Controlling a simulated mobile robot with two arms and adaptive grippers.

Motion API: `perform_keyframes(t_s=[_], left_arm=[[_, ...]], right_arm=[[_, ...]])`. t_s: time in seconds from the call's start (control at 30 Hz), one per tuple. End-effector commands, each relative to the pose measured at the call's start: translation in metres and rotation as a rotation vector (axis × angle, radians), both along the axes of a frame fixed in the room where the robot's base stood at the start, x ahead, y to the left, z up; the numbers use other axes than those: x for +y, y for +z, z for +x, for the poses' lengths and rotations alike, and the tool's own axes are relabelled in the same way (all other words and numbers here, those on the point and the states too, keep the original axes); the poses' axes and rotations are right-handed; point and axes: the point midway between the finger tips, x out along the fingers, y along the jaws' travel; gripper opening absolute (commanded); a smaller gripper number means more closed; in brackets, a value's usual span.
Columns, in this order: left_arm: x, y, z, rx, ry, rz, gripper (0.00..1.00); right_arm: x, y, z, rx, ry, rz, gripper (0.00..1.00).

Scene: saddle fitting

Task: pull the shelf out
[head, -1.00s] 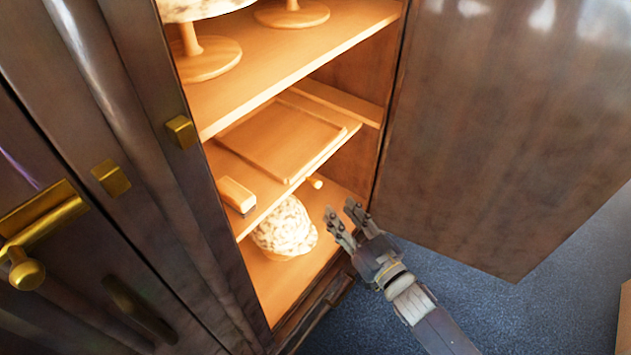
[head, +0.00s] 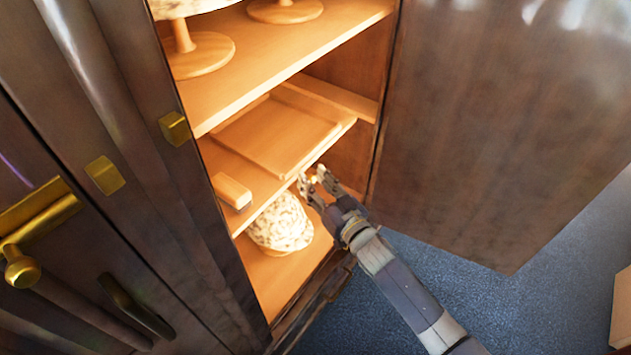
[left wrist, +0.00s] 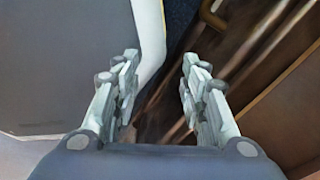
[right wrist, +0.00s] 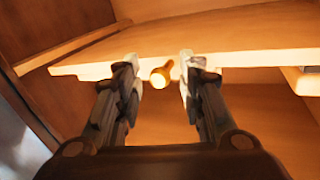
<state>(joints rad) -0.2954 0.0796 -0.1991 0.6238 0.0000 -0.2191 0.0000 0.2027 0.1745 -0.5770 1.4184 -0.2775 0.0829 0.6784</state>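The pull-out shelf (head: 275,135) is a wooden board at middle height inside the open cabinet, and its front edge also shows in the right wrist view (right wrist: 245,59). A small round knob (right wrist: 160,76) sticks out from below that edge. My right gripper (head: 312,178) is at the knob. In the right wrist view the right gripper (right wrist: 160,80) is open, with one finger on each side of the knob and a gap on both sides. My left gripper (left wrist: 158,75) is open and empty, away from the shelf, and is not in the head view.
A small wooden block (head: 232,192) lies on the shelf's left front. A patterned cap (head: 280,224) sits below. Wooden stands (head: 200,55) are on the upper shelf. The open door (head: 500,130) stands at the right, over blue carpet (head: 440,300). A brass handle (head: 40,225) is on the closed door.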

Motion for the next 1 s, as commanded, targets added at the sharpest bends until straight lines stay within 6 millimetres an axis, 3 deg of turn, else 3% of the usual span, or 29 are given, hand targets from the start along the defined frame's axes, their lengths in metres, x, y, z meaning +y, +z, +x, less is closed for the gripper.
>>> perform_keyframes(t_s=[0.03, 0.13, 0.37, 0.57, 0.77, 1.0], left_arm=[[0.001, 0.0, -0.002, 0.003, 0.0, 0.001, 0.4], [0.001, 0.0, -0.005, 0.008, 0.0, 0.002, 0.4], [0.001, 0.0, -0.008, 0.012, 0.0, 0.002, 0.4], [0.001, 0.008, -0.008, 0.012, 0.0, 0.002, 0.4], [0.001, 0.026, -0.008, 0.012, -0.001, 0.003, 0.4], [0.001, 0.048, -0.007, 0.011, -0.001, 0.001, 0.4]], right_arm=[[0.0, 0.0, 0.0, 0.0, 0.0, 0.0, 0.21], [0.0, 0.0, 0.0, 0.0, 0.0, 0.0, 0.0], [-0.001, 0.0, -0.001, 0.0, -0.001, 0.0, 0.0], [-0.013, 0.001, -0.009, 0.002, -0.002, 0.0, 0.0], [-0.045, 0.002, -0.032, 0.005, -0.002, -0.004, 0.0], [-0.098, 0.002, -0.071, 0.005, -0.002, -0.006, 0.0]])
